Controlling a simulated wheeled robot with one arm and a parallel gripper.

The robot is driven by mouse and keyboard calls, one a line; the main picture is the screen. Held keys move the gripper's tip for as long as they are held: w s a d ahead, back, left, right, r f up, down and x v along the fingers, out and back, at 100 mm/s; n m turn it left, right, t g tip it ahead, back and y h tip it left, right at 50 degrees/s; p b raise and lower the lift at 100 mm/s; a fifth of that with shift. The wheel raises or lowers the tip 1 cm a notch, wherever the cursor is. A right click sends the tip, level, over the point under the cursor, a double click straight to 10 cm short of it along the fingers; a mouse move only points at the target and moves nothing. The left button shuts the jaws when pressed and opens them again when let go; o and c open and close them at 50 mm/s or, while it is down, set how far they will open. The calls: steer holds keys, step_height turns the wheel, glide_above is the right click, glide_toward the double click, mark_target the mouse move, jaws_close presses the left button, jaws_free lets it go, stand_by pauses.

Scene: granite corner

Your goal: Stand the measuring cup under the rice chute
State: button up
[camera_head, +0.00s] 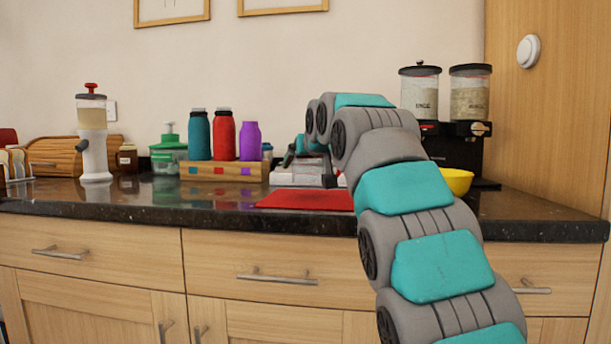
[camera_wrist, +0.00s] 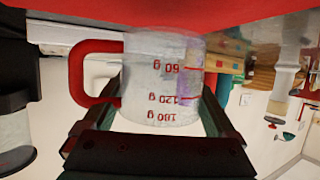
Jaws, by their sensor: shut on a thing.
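The measuring cup (camera_wrist: 165,80) is clear with red markings and a red handle (camera_wrist: 88,75). It shows upside down in the wrist view. My gripper (camera_wrist: 155,118) is shut on it, one finger on each side. A dispenser with two clear, grain-filled canisters (camera_head: 419,95) and (camera_head: 470,98) stands on a black stand (camera_head: 455,152) at the counter's right. Dark outlets sit under the canisters. Their labels are too small to read. The cup is not seen under either outlet.
A red mat (camera_head: 300,200) lies on the dark counter. A yellow bowl (camera_head: 457,181) stands before the dispenser, partly behind my arm. A wooden rack (camera_head: 222,171) with several bottles, a green pump bottle (camera_head: 169,150) and a white dispenser (camera_head: 94,145) stand left. A wooden panel (camera_head: 550,100) closes the right.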

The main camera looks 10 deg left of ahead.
mark_target(305, 175)
steer(key=shift+f, duration=1.4)
steer(key=shift+b, duration=0.3)
steer(key=shift+f, duration=0.2)
steer(key=o, duration=1)
steer(key=shift+r, duration=0.2)
